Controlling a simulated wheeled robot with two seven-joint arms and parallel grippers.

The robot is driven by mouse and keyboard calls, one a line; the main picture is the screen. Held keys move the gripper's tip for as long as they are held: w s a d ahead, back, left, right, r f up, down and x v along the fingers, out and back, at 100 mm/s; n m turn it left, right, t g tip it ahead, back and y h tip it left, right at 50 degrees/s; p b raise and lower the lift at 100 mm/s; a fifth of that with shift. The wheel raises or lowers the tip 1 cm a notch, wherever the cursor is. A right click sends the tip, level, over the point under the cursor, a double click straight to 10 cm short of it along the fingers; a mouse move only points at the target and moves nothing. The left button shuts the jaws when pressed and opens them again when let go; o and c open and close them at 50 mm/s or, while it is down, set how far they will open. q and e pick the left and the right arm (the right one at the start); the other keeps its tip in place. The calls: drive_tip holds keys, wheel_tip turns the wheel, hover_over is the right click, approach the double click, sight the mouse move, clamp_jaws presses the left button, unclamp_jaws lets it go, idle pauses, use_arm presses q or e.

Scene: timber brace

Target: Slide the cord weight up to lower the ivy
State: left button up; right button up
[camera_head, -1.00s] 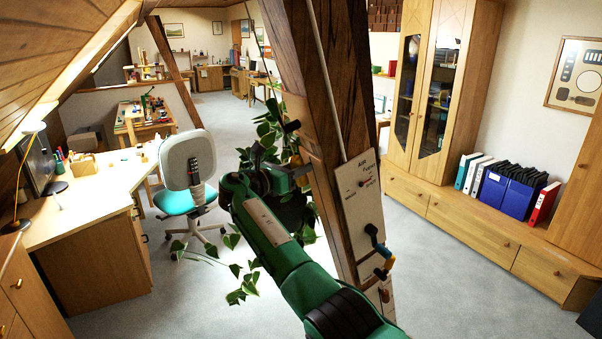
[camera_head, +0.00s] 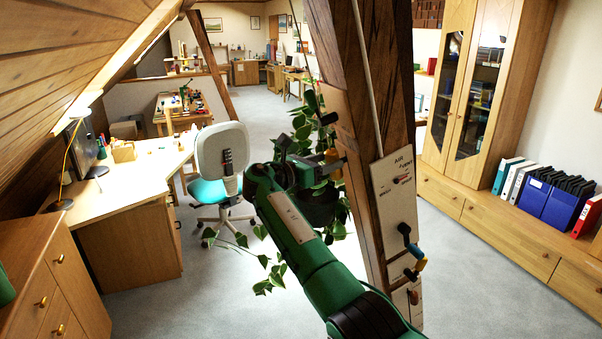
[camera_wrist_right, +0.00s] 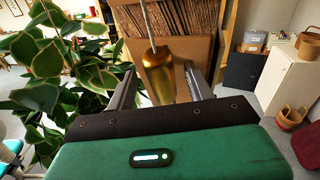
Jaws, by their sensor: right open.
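The brass cord weight (camera_wrist_right: 158,78) hangs on a thin cord (camera_wrist_right: 147,22) in the right wrist view, upright between my right gripper's open fingers (camera_wrist_right: 160,92). I cannot tell whether either finger touches it. In the head view my right gripper (camera_head: 328,168) is beside the timber brace (camera_head: 352,110), and a small yellowish part of the weight (camera_head: 331,156) shows there. The ivy (camera_head: 304,125) hangs behind my gripper, its dark pot (camera_head: 319,211) partly hidden by my arm. Its leaves (camera_wrist_right: 45,60) fill the left of the wrist view. My left gripper is not in view.
A panel (camera_head: 398,200) with small levers is on the brace, right of my right arm. A desk (camera_head: 125,185) and a swivel chair (camera_head: 222,160) stand left. A cabinet (camera_head: 470,90) and binders (camera_head: 548,195) are at right. The floor between is clear.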

drive_tip(key=b+v, duration=0.3)
drive_tip(key=v, duration=0.8)
drive_tip(key=shift+a, duration=0.2)
drive_tip(key=shift+s, duration=0.1)
